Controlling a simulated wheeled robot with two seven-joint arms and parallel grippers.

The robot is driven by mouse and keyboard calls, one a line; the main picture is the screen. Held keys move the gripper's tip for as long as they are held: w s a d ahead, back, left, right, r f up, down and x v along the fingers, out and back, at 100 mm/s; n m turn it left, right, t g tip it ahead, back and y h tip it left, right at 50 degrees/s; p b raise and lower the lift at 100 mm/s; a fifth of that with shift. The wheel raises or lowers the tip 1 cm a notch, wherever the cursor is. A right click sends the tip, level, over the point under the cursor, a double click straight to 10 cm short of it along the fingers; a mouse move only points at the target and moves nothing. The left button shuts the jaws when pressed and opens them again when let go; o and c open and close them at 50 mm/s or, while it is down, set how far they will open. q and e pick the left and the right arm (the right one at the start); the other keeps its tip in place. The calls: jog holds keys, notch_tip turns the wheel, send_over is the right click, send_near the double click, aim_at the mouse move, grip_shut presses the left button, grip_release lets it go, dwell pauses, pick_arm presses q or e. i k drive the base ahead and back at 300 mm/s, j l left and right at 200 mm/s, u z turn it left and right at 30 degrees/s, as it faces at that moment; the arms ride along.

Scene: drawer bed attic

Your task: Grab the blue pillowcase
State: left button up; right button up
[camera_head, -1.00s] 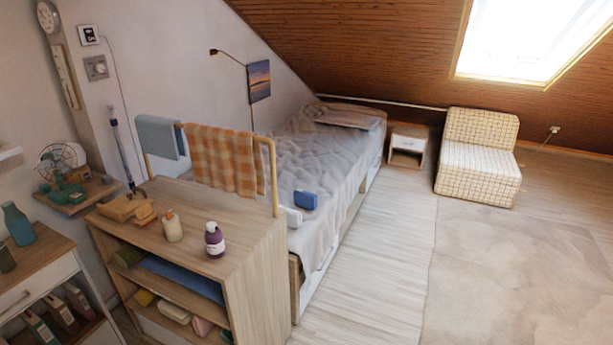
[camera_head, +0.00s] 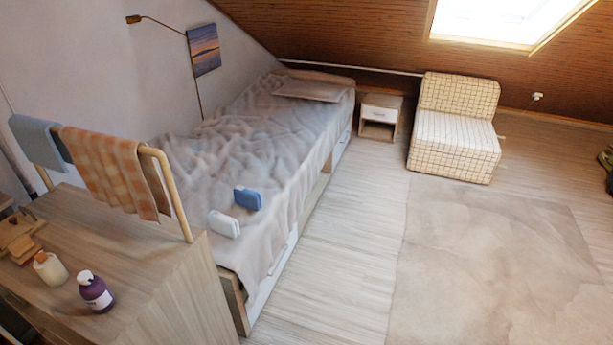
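A small blue folded item (camera_head: 247,198), which looks like the blue pillowcase, lies on the near end of the bed (camera_head: 290,200), close to its right edge. A similar white folded item (camera_head: 224,224) lies just in front of it, on the same bed cover. Nothing covers the blue item from this view. Neither of my grippers is in view.
A wooden shelf unit (camera_head: 165,300) with a purple bottle (camera_head: 95,292) and a cream bottle (camera_head: 50,268) stands at the front left, by the bed's foot. A rail holds an orange checked towel (camera_head: 108,170). The floor (camera_head: 345,250) right of the bed is clear.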

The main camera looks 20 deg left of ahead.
aim_at(248, 198)
jog(key=i+l, duration=0.1)
jog(key=i, duration=0.45)
jog(key=i+u, duration=0.1)
jog(key=i, duration=0.45)
jog(key=i+l, duration=0.2)
jog(key=i, duration=0.3)
